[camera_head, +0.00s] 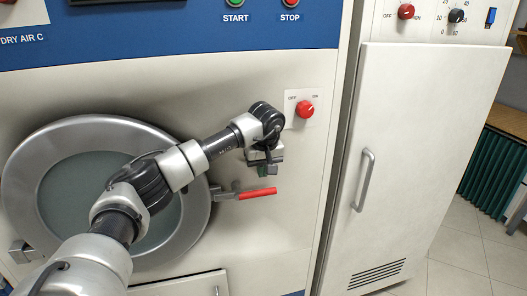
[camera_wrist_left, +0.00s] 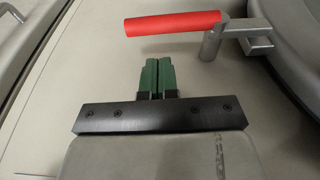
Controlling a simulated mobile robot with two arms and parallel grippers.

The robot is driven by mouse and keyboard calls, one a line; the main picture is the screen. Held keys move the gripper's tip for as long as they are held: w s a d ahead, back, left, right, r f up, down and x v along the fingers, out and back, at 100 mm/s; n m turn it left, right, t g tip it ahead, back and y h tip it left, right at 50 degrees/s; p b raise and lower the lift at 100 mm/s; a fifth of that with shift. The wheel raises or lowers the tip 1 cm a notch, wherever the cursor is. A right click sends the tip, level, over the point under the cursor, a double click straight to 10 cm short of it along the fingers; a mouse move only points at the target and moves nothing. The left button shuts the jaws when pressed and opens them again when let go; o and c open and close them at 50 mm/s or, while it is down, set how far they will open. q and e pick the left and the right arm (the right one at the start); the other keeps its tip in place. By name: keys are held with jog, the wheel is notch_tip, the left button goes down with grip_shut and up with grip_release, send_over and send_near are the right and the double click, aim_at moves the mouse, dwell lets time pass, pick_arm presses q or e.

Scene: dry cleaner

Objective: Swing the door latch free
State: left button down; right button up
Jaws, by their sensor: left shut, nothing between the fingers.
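The door latch has a red handle (camera_head: 258,193) that lies nearly level, pointing right from a grey metal pivot (camera_head: 226,194) at the right rim of the round door (camera_head: 95,130). The door appears closed, with its glass partly hidden by my left arm. My left gripper (camera_head: 267,171) is just above the red handle in the head view. In the left wrist view its green fingers (camera_wrist_left: 158,68) are together and empty. The red handle (camera_wrist_left: 172,23) lies beyond the fingertips, with a visible gap. My right gripper is not in view.
A red OFF/ON knob (camera_head: 305,109) is on the panel just right of my left wrist. START and STOP buttons (camera_head: 290,3) are above. A white cabinet (camera_head: 420,150) with a grey handle (camera_head: 363,180) stands at the right. Tiled floor (camera_head: 460,260) shows at lower right.

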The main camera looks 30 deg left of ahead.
aim_at(263, 190)
pick_arm(q)
jog(key=shift+s+d+f+p, duration=0.15)
jog(key=shift+d+f+p, duration=0.1)
jog(key=shift+f, duration=0.75)
jog(key=shift+s+d+f+p, duration=0.1)
jog(key=shift+f+p, duration=0.15)
jog(key=shift+f, duration=0.75)
jog(key=shift+a, duration=0.15)
